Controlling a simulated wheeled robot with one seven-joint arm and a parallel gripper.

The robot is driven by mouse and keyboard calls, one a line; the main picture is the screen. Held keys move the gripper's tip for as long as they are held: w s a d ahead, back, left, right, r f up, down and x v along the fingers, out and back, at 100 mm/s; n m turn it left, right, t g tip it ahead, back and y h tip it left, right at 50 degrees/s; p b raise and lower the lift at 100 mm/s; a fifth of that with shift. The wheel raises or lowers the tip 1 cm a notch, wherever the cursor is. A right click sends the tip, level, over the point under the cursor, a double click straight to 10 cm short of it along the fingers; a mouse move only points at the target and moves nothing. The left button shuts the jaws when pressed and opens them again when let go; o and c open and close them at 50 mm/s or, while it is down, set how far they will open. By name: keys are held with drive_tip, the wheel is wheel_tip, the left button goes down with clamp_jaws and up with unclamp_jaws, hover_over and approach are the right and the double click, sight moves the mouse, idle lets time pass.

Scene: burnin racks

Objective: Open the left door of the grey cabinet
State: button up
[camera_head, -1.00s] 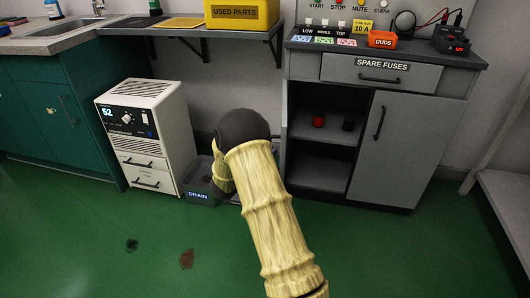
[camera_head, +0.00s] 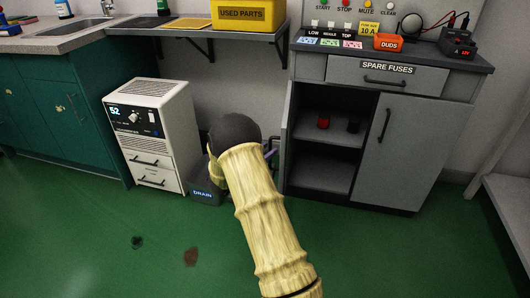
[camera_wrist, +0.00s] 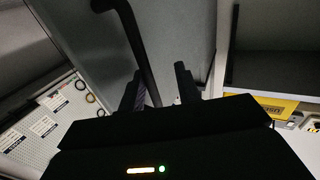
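The grey cabinet (camera_head: 361,115) stands at the right in the head view. Its left compartment is uncovered. The left door (camera_head: 286,140) shows as a narrow strip, nearly edge-on, swung out at the compartment's left side. In the wrist view the grey door panel (camera_wrist: 180,35) fills the upper middle, with its black bar handle (camera_wrist: 136,45) in front. My gripper (camera_wrist: 158,92) has its fingers apart, with the handle's lower end between them; I cannot tell whether they touch it. In the head view my forearm hides most of the gripper.
The right door (camera_head: 408,155) is shut, below the spare fuses drawer (camera_head: 372,77). A red item (camera_head: 323,121) and a black item (camera_head: 353,125) sit on the inner shelf. A white unit (camera_head: 153,135) and a drain tray (camera_head: 206,193) stand left of my arm. The green floor in front is largely clear.

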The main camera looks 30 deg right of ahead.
drive_tip(key=shift+a, duration=0.35)
drive_tip(key=p+v, duration=0.5)
drive_tip(key=v, duration=1.2)
